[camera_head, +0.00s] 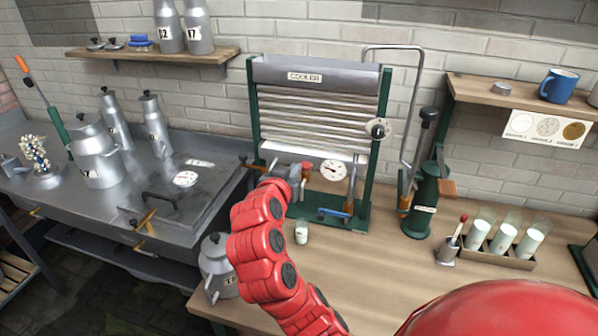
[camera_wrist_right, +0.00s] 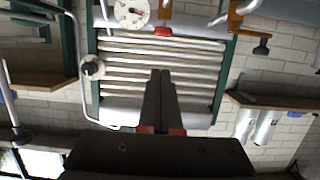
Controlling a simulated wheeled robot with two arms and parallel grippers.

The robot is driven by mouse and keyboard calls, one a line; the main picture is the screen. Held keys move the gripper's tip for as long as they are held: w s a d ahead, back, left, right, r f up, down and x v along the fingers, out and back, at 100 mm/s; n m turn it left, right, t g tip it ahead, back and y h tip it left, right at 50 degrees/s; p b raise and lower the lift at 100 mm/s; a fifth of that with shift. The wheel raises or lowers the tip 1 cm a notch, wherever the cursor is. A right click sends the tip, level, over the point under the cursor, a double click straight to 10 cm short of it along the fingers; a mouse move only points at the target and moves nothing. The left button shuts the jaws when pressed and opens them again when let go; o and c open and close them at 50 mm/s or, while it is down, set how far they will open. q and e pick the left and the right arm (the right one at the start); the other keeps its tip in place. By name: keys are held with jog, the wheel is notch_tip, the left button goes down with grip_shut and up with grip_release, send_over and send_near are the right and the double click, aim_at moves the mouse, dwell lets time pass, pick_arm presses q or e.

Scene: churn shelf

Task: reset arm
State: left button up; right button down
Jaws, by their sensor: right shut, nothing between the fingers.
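My red right arm reaches up from the lower middle of the head view toward the cooler (camera_head: 318,75), a green-framed rack of metal bars. The arm hides most of my right gripper there. In the right wrist view my right gripper (camera_wrist_right: 160,76) shows its two dark fingers together, shut with nothing between them. The cooler's bars (camera_wrist_right: 200,72) lie behind the fingers, and that picture is upside down. I cannot tell the gap between fingertips and cooler. My left gripper is in neither view.
A small glass vial (camera_head: 301,232) stands on the wooden counter (camera_head: 375,275) beside my arm. A green pump (camera_head: 424,200), a rack of milk glasses (camera_head: 505,257) and a blue mug (camera_head: 558,86) are at right. A metal can (camera_head: 216,268) and steel vat (camera_head: 200,200) are left.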

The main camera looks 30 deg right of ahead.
jog(key=shift+s+a+r, duration=0.25)
jog(key=shift+s+a, duration=0.05)
jog(key=shift+a, duration=0.05)
dwell(0.3)
